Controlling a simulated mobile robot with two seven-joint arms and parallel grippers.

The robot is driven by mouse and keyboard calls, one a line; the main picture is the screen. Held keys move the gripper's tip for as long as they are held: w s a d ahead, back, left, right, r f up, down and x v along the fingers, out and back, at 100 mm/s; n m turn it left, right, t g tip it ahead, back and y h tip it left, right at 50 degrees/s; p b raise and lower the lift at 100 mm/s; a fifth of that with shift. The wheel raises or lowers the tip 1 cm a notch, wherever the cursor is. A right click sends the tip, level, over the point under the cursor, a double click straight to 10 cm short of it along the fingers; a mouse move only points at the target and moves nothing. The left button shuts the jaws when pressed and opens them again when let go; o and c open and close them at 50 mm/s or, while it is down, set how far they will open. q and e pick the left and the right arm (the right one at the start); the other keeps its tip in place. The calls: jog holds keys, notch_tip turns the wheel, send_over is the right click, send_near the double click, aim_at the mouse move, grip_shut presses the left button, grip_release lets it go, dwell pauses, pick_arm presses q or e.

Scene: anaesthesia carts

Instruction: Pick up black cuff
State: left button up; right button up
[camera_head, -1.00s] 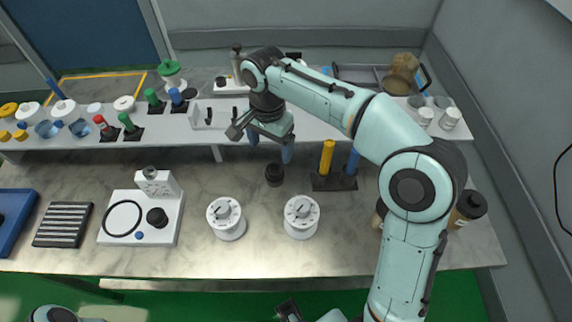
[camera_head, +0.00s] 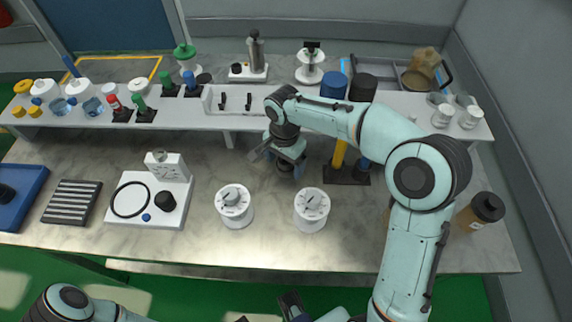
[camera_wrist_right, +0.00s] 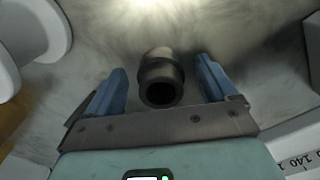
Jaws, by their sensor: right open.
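The black cuff (camera_wrist_right: 160,75) is a short dark hollow cylinder. In the right wrist view it stands between the two blue fingers of my right gripper (camera_wrist_right: 161,88), with a gap on each side. In the head view the cuff (camera_head: 284,168) is mostly hidden under my right gripper (camera_head: 284,165), which is open and low over the worktop.
Two white dial knobs (camera_head: 234,205) (camera_head: 312,208) stand in front of the gripper. A black base with yellow and blue posts (camera_head: 340,158) is close on its right. A raised white shelf (camera_head: 235,122) with several items runs behind. A brown bottle (camera_head: 480,211) stands far right.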

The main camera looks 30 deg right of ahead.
jog(key=shift+f, duration=0.5)
jog(key=shift+c, duration=0.4)
jog(key=c, duration=1.1)
jog(key=shift+o, duration=0.2)
jog(key=shift+r, duration=0.15)
